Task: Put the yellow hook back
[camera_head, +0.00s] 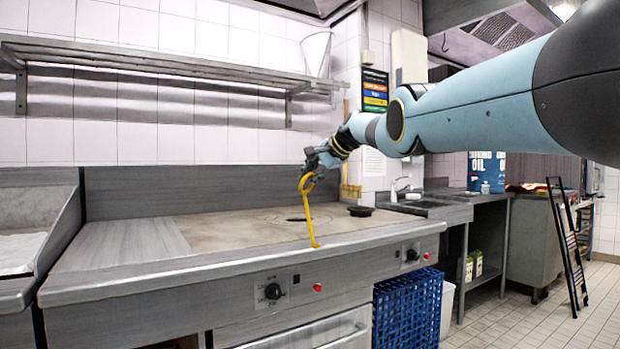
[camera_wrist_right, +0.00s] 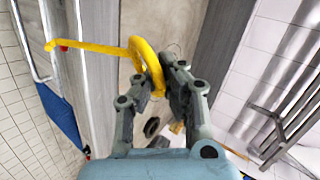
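The yellow hook (camera_head: 308,215) has a ring at its top and a long thin shaft with a short bent end. In the head view it hangs nearly upright from my right gripper (camera_head: 313,170), over the front part of the cooktop. Its lower end shows at the counter's front edge; I cannot tell whether it touches. In the right wrist view the ring of the hook (camera_wrist_right: 147,62) sits between the fingertips of my right gripper (camera_wrist_right: 158,80), which look closed on it. My left gripper is not in view.
The steel cooktop (camera_head: 250,228) has a small dark round item (camera_head: 360,211) on its right part. A wall shelf (camera_head: 170,65) runs above. A blue crate (camera_head: 407,310) stands below the counter, and a black step ladder (camera_head: 568,245) at right. The left counter is clear.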

